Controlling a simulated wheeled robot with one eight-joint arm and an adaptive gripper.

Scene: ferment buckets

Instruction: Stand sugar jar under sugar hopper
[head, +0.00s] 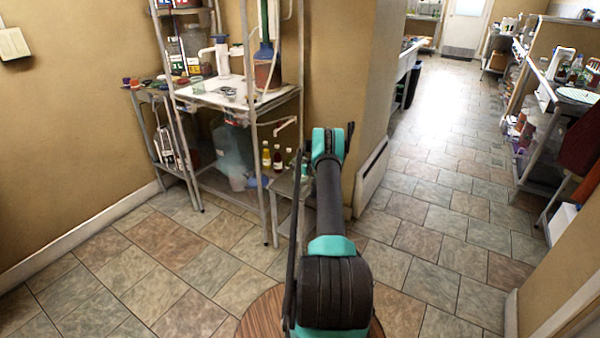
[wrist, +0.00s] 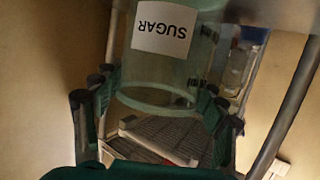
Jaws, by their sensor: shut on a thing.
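The sugar jar (wrist: 148,70) is a clear greenish container with a white SUGAR label, in the wrist view. The label reads upside down in that picture, and the jar's round rim is toward the bottom of it. My gripper (wrist: 159,82) has its dark and teal fingers on both sides of the jar and is shut on it. In the head view my arm reaches toward the metal rack, and neither the gripper nor the jar can be made out. I cannot single out the sugar hopper; dark labelled containers (head: 192,42) stand on the rack's upper part.
The metal rack (head: 248,122) has a white worktop (head: 212,92) with a white device (head: 221,55) and a blue-necked vessel (head: 265,68). Small bottles (head: 277,158) stand lower down. A wall corner (head: 350,90) is just right of the rack. The tiled floor (head: 440,215) is clear.

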